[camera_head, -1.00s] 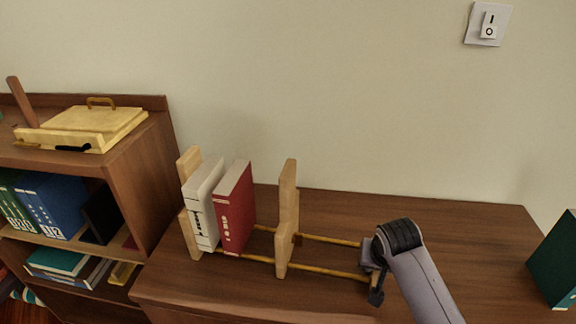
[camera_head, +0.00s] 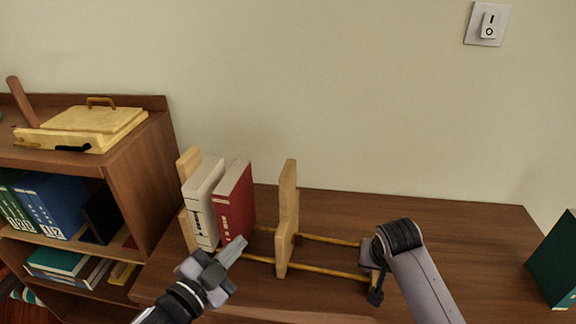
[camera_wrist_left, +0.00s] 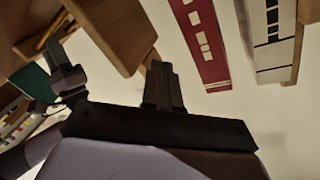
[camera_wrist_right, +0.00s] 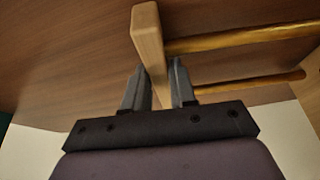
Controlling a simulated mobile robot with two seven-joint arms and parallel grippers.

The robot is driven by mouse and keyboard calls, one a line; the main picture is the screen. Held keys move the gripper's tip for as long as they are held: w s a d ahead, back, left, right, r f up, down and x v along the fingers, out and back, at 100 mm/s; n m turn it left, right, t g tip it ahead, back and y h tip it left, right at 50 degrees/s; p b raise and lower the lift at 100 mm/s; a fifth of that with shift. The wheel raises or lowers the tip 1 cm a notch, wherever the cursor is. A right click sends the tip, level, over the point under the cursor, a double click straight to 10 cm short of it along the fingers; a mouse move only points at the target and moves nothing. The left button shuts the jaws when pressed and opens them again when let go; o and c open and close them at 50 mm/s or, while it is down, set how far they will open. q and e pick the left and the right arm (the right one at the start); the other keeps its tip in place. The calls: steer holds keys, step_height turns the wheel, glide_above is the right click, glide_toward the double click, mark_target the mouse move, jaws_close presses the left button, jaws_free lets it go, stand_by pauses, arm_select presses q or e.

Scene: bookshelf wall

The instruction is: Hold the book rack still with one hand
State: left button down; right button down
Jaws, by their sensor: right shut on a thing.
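The wooden book rack (camera_head: 287,218) stands on the brown cabinet top, with upright boards joined by two yellow rods. A white book (camera_head: 203,205) and a red book (camera_head: 235,205) stand at its left end. My right gripper (camera_head: 374,272) is at the rack's right end, and the right wrist view shows its fingers (camera_wrist_right: 160,92) on either side of the end piece (camera_wrist_right: 148,45), which is gripped. My left gripper (camera_head: 233,250) is shut and empty, in front of the red book. In the left wrist view its fingers (camera_wrist_left: 162,85) are together, below the red book (camera_wrist_left: 204,45).
A low bookshelf (camera_head: 150,180) with blue and teal books stands at the left, with a yellow box (camera_head: 90,125) on top. A dark green book (camera_head: 555,262) stands at the far right. The cabinet top (camera_head: 460,235) behind my right arm is clear.

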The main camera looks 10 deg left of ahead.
arm_select(q)
steer(key=w+r+m+t, duration=0.2)
steer(key=w+r+m, duration=0.3)
steer(key=r, duration=0.7)
steer(key=w+r+m+t, duration=0.25)
steer(key=w+r, duration=0.55)
steer(key=r, duration=0.5)
step_height(320, 180, up, 20)
steer(key=w+m+t+y, duration=0.2)
steer(key=y, duration=0.1)
steer(key=d+f+m+g, duration=0.6)
steer(key=d+f+g, duration=0.2)
steer(key=d+f, duration=0.9)
steer(key=s+d+f+m+g+y, duration=0.15)
steer(key=s+f+y, duration=0.25)
steer(key=f, duration=0.4)
steer(key=s+d+f+m+g+y, duration=0.1)
steer(key=s+f+m+g+y, duration=0.2)
steer(key=f, duration=0.5)
steer(key=w+a+f+t+y, duration=0.1)
steer(key=w+a+f, duration=0.1)
steer(key=a, duration=0.5)
steer(key=shift+w, duration=0.35)
